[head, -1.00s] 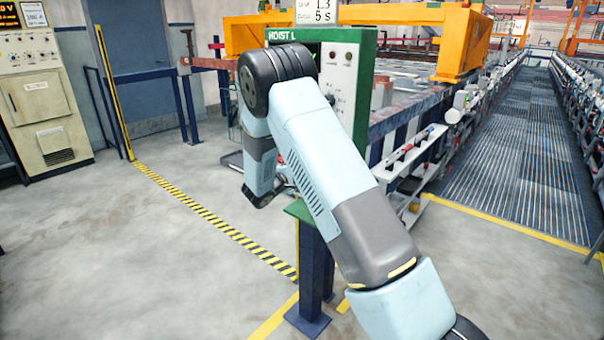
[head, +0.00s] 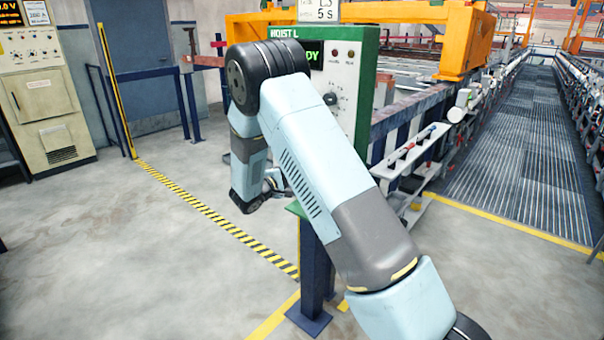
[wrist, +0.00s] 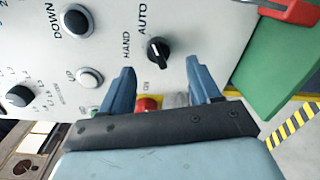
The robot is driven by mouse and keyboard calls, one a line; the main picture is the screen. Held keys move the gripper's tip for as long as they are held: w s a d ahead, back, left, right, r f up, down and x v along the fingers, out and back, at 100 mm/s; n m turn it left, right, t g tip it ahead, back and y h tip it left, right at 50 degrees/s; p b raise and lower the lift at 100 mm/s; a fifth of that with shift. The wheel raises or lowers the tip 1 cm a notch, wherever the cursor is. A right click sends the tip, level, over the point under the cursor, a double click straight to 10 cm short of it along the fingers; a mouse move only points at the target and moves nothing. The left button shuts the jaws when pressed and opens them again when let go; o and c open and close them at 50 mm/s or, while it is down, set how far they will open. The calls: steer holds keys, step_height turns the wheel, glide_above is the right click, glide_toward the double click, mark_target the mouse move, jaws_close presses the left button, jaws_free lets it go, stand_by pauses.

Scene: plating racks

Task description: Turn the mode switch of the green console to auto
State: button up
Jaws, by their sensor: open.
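The green console (head: 367,90) stands on a blue post, with a light grey face; my arm covers part of it in the head view. In the wrist view the mode switch (wrist: 158,49) is a black knob beside the printed words HAND and AUTO. Which word its pointer meets is too small to tell. My gripper (wrist: 160,66) is open and empty, its two blue fingers spread just below the knob in the picture. Contact with the knob does not show. My gripper is not clearly seen in the head view.
A red button (wrist: 147,104) on a yellow plate shows between the fingers. The DOWN button (wrist: 77,21), another button (wrist: 90,77) and a black dial (wrist: 20,96) sit to the left. A red part (wrist: 290,10) juts out at upper right. A white rack shelf (head: 405,160) stands right of the console.

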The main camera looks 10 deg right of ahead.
steer(key=v, duration=0.8)
steer(key=shift+s, duration=0.15)
steer(key=shift+a, duration=0.1)
steer(key=s+d+r+m+g+y, duration=0.4)
steer(key=s+d+r+m+g, duration=0.35)
steer(key=s+d+r, duration=0.85)
steer(key=s+a+r+m+t+y, duration=0.1)
steer(key=s+r+y, duration=0.1)
steer(key=s, duration=0.6)
steer(key=s+a+r+m+t+y, duration=0.1)
steer(key=s+a+r+y, duration=0.1)
steer(key=s+y, duration=0.3)
steer(key=s+a+r+m+t+y, duration=0.1)
steer(key=s+r+y, duration=0.2)
steer(key=s, duration=0.9)
steer(key=shift+a, duration=0.35)
